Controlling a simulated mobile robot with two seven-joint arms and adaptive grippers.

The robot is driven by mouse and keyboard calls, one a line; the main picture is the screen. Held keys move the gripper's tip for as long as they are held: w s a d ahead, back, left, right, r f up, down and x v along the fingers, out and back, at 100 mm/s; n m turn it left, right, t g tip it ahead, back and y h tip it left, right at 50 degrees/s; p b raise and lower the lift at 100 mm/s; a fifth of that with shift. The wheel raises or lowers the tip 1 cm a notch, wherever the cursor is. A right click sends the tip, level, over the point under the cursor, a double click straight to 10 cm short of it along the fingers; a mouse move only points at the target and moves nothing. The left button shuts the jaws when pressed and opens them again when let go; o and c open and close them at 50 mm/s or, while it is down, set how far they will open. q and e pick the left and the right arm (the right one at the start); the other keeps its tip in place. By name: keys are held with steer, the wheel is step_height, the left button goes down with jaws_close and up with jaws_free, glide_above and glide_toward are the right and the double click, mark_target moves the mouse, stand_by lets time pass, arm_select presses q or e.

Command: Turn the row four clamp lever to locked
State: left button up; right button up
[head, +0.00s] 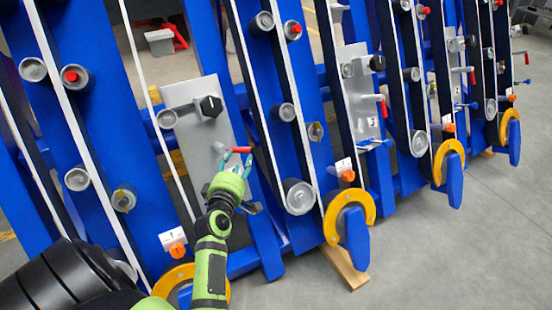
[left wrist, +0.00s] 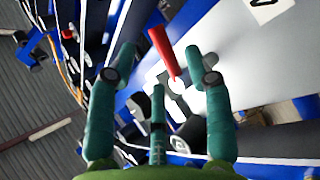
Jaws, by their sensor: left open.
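A clamp lever with a red handle (head: 238,149) sticks out from the nearest grey panel (head: 182,95) in the head view. The red handle also shows in the left wrist view (left wrist: 161,50), between the fingertips. My left gripper (head: 234,162) is open, with its teal fingers on either side of the handle; contact cannot be told. In the left wrist view the gripper (left wrist: 157,62) shows both fingers apart. More red-handled levers stand on panels farther right, one at the second panel (head: 381,105). I cannot read which row is four. My right gripper is not in view.
Blue upright beams (head: 85,60) with rollers and white belts stand close on both sides of the panel. A black knob (head: 211,106) sits above the lever. Yellow ring wheels with blue tines (head: 357,240) jut out low at the front. Open grey floor (head: 450,245) lies at lower right.

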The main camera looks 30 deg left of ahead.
mark_target(242, 151)
arm_select(q)
steer(key=b+x, duration=0.1)
steer(key=x, duration=0.5)
steer(key=shift+w+a+r, duration=0.15)
steer(key=shift+w+a, duration=0.05)
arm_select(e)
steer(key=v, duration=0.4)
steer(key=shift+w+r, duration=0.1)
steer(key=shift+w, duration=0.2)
arm_select(q)
jaws_close()
